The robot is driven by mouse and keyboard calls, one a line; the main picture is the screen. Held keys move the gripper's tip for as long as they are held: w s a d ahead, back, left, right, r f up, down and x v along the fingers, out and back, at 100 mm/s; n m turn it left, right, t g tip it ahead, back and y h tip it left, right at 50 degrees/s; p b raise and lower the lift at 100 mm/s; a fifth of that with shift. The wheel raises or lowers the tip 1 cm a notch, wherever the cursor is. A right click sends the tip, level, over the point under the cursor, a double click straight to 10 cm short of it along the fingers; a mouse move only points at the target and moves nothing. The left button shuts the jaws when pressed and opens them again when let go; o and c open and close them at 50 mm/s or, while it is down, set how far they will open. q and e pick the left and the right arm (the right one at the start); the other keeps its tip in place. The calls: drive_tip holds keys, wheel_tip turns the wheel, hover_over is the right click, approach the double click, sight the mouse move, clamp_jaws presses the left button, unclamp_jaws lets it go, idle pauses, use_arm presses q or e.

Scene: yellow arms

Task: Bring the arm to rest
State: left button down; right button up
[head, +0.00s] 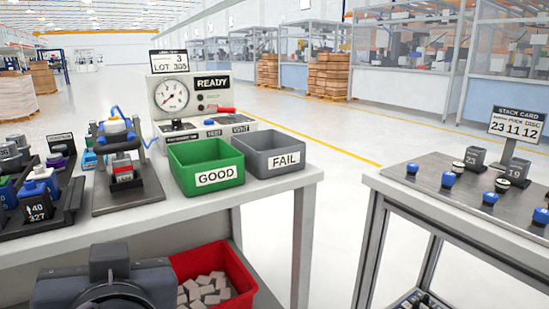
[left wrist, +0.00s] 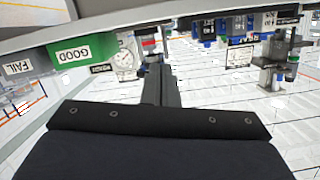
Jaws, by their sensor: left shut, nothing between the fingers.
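My left gripper (left wrist: 160,72) shows in the left wrist view as a dark body with narrow fingers closed together, with nothing between them. That view looks turned over, with the bench top along its upper edge. A dark part of my left arm fills the bottom left of the head view, in front of the bench and below its top; the fingertips cannot be made out there. My right gripper is in neither view.
The bench (head: 270,190) carries a green GOOD bin (head: 205,178), a grey FAIL bin (head: 272,163), a gauge box (head: 215,95) and a small fixture (head: 123,170). A red bin (head: 240,283) of pale blocks sits below. A second table (head: 430,195) stands right, across a gap.

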use_arm(q)
drive_tip(key=s+a+f+m+g+h, duration=0.1)
drive_tip(key=a+f+m+g+h, duration=0.15)
drive_tip(key=f, duration=0.65)
drive_tip(key=s+a+f+m+g+h, duration=0.1)
drive_tip(key=a+f+g, duration=0.25)
drive_tip(key=f, duration=0.55)
drive_tip(key=s+d+f+n+g+h, duration=0.1)
drive_tip(key=s+d+f+h, duration=0.1)
drive_tip(key=f+h, duration=0.25)
drive_tip(key=s+d+f+n+h, duration=0.1)
drive_tip(key=s+d+f+h, duration=0.1)
drive_tip(key=f+h, duration=0.3)
wheel_tip(320, 180, up, 34)
drive_tip(key=p, duration=3.5)
drive_tip(key=shift+d+r+m+y, duration=0.15)
drive_tip(key=shift+m+y, duration=0.2)
drive_tip(key=shift+y, duration=0.05)
drive_tip(key=shift+w, duration=0.1)
